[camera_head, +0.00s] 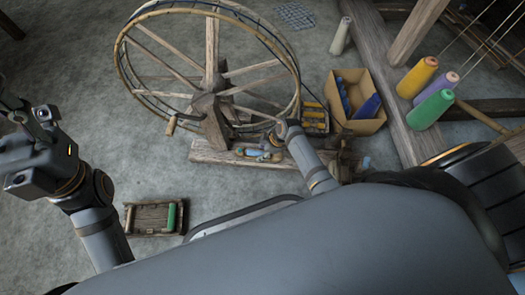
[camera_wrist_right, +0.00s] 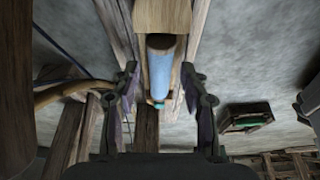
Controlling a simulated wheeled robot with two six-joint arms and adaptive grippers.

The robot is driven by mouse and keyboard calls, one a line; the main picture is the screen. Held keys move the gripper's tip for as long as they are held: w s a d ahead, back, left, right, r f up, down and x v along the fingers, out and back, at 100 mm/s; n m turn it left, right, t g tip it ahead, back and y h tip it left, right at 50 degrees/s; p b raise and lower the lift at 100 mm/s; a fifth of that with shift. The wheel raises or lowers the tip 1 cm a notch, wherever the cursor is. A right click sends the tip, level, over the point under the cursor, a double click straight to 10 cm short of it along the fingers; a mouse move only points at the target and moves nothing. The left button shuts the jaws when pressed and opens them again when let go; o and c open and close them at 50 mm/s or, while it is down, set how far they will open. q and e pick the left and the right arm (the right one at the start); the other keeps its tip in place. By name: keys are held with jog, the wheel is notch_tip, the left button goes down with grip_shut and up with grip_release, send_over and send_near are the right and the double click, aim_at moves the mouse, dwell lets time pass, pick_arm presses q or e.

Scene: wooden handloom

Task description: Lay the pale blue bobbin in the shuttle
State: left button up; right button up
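The pale blue bobbin (camera_wrist_right: 160,72) lies between the two fingers of my right gripper (camera_wrist_right: 160,98) in the right wrist view, against a wooden part. The fingers stand apart with a gap on each side of it. In the head view the bobbin (camera_head: 256,152) shows small beside the wheel's base, at my right gripper (camera_head: 265,153). My left gripper (camera_head: 30,125) is at the left edge, away from everything; its finger opening is unclear. I cannot make out a shuttle for certain. A small wooden holder (camera_head: 148,204) with a green bobbin (camera_head: 171,217) lies on the floor.
A large spinning wheel (camera_head: 212,45) stands behind my right gripper on a wooden base (camera_head: 205,152). A rack of yellow bobbins (camera_head: 315,117), a cardboard box (camera_head: 368,125) with blue items and thread cones (camera_head: 433,108) are to the right.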

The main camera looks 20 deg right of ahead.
jog(key=v, duration=1.2)
jog(key=shift+d, duration=0.1)
